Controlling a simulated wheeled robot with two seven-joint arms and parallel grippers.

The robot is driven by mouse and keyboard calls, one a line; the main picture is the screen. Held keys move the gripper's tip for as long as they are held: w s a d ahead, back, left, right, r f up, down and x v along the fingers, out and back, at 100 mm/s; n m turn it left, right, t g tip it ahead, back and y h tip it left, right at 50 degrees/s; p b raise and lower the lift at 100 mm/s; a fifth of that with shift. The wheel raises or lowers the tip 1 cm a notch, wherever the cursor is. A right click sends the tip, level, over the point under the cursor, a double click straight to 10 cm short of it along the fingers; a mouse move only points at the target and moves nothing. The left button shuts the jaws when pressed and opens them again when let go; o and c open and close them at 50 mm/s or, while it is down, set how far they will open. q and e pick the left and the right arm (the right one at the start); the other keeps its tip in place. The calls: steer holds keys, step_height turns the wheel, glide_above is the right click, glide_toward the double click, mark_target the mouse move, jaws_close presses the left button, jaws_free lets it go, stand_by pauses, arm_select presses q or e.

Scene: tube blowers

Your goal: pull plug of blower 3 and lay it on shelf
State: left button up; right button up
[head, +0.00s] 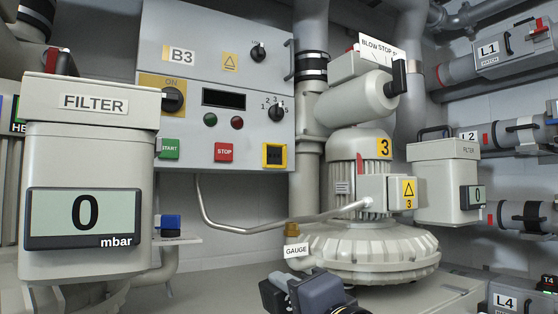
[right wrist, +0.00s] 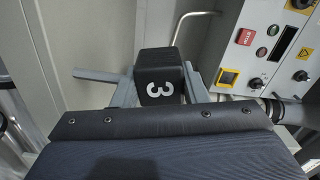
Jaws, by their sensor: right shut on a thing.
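A black plug (right wrist: 160,80) with a white 3 shows in the right wrist view, between the grey fingers of my right gripper (head: 290,290). The gripper is shut on it. In the head view the gripper is at the bottom edge, in front of blower 3 (head: 345,255), and the plug cannot be made out clearly. Blower 3 is a pale ribbed machine with a yellow 3 label and a terminal box (head: 374,192). I cannot identify the shelf with certainty. My left gripper is not in view.
Control panel B3 (head: 220,105) hangs on the back wall; it also shows in the right wrist view (right wrist: 265,55). A filter housing (head: 90,150) reading 0 mbar stands at left, close by. A bent metal pipe (head: 235,229) crosses toward the blower. Another filter (head: 440,180) stands at right.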

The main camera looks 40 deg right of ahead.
steer(key=n+b, duration=0.1)
steer(key=n, duration=0.4)
steer(key=n+b, duration=0.1)
steer(key=n, duration=0.2)
steer(key=shift+f+b, duration=0.3)
steer(key=n+b, duration=0.1)
steer(key=n, duration=0.4)
steer(key=shift+r, duration=0.1)
steer(key=shift+r+n, duration=0.15)
steer(key=shift+n, duration=1.05)
steer(key=shift+f+b, duration=1.1)
steer(key=shift+f, duration=0.05)
steer(key=shift+f+b, duration=1.9)
steer(key=shift+f, duration=0.1)
steer(key=o, duration=1.3)
